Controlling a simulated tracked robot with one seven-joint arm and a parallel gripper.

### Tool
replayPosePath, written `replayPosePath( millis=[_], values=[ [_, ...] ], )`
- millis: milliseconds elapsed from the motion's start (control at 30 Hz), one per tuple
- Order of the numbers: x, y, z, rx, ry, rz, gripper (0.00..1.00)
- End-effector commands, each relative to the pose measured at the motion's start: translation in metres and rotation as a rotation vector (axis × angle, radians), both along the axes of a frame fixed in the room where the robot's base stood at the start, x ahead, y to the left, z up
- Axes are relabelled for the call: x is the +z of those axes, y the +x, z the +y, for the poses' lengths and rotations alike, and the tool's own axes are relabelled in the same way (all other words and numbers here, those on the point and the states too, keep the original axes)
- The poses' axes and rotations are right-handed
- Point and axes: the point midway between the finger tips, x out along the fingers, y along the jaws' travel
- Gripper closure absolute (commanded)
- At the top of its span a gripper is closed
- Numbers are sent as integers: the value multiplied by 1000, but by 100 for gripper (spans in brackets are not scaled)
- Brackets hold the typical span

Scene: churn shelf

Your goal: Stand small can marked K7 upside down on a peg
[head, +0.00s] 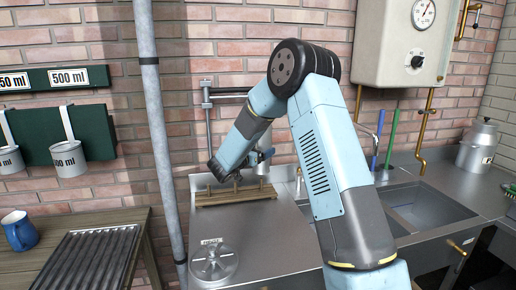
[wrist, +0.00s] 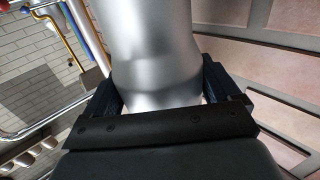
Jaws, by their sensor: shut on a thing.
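My gripper (wrist: 158,95) is shut on a smooth silvery can (wrist: 150,45), with one jaw on each side of it. The can fills the middle of the wrist view; no K7 mark shows on the part I see. In the head view a bit of the silvery can (head: 264,157) shows beside my forearm, above the peg rack. The wooden peg rack (head: 215,201) with several upright pegs stands at the back of the steel drainboard (head: 262,236). My gripper is partly hidden there by my arm, just above the rack.
A round metal lid (head: 213,262) with a label lies at the drainboard's front. A grey vertical pipe (head: 158,120) stands left of it. The sink (head: 425,207) is to the right, with a larger lidded can (head: 477,146) beyond. A blue mug (head: 19,231) stands on the left table.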

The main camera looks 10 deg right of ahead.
Motion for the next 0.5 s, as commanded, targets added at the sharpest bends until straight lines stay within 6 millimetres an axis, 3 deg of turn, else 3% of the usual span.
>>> replayPosePath(
  millis=[500],
  values=[
    [-42, 0, -4, -5, -1, 1, 47]
  ],
)
